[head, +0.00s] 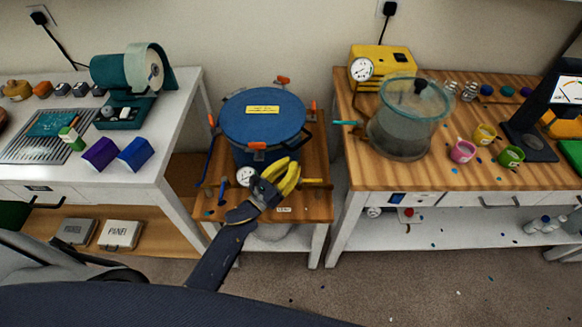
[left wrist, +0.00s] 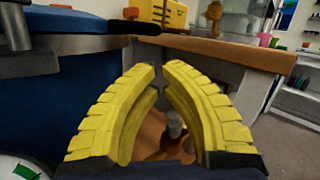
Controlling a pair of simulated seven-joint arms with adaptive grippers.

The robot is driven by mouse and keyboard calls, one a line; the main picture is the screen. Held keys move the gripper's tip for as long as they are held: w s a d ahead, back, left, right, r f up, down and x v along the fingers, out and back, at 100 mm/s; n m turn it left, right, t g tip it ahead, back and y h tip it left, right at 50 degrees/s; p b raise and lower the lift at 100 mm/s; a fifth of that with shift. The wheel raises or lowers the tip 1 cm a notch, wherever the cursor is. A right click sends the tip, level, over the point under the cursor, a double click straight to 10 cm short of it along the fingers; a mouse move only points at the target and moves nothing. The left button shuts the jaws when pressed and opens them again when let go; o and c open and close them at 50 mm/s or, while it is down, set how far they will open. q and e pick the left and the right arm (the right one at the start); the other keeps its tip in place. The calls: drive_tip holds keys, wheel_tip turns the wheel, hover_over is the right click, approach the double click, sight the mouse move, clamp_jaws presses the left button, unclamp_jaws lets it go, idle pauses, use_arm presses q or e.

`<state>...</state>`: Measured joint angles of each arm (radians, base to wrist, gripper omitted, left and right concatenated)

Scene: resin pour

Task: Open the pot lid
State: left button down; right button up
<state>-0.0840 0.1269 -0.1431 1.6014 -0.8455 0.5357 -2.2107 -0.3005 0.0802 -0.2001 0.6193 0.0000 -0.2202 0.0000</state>
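The pot (head: 240,158) is a deep blue vessel on a low wooden stand. Its round blue lid (head: 235,118) lies flat on top, with a yellow label and orange-tipped clamps around the rim. A black handle (head: 302,140) juts from its front right. My left gripper (head: 294,161) has yellow fingers and is in front of the pot, apart from the lid in the head view. In the left wrist view the fingertips (left wrist: 160,68) nearly meet and nothing shows held between them. The pot's dark blue side fills the left there. My right gripper is out of view.
A pressure gauge (head: 246,176) sits at the pot's front. A white workbench (head: 185,125) stands left, and a wooden bench (head: 350,178) stands right with a clear vessel (head: 402,135) and a yellow pump (head: 384,63). Carpet (head: 300,290) lies open in front.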

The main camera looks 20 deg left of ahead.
use_arm(q)
drive_tip(key=x, duration=0.7)
idle(0.4)
